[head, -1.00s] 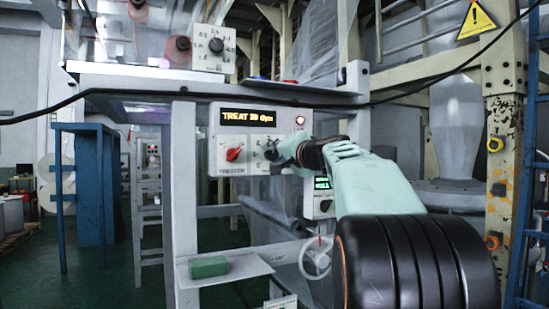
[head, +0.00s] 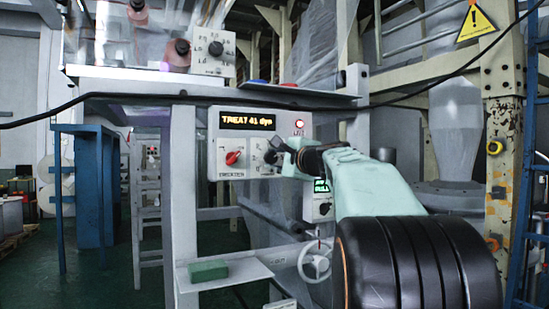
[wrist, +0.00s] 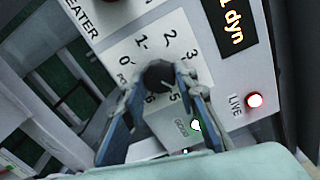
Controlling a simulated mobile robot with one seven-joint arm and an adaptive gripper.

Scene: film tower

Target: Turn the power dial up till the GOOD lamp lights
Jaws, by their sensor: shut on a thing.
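The power dial (wrist: 160,76) is a black knob on a white panel (wrist: 105,38) with a numbered scale around it. My gripper (wrist: 164,88) is shut on the dial, one finger on each side. In the head view my gripper (head: 273,157) hides most of the dial. The GOOD lamp (wrist: 196,126), below the dial in the wrist view, looks bright whitish green, as if lit. The display (head: 247,120) reads about TREAT 41 dyn; only its end shows in the wrist view (wrist: 232,25). The dial's exact pointer reading is hard to tell.
The red LIVE lamp (head: 299,124) glows right of the display. A red knob (head: 233,157) sits left of the dial on the same panel. A small shelf with a green block (head: 208,271) is below. A handwheel (head: 315,262) stands under my arm. A black cable crosses above.

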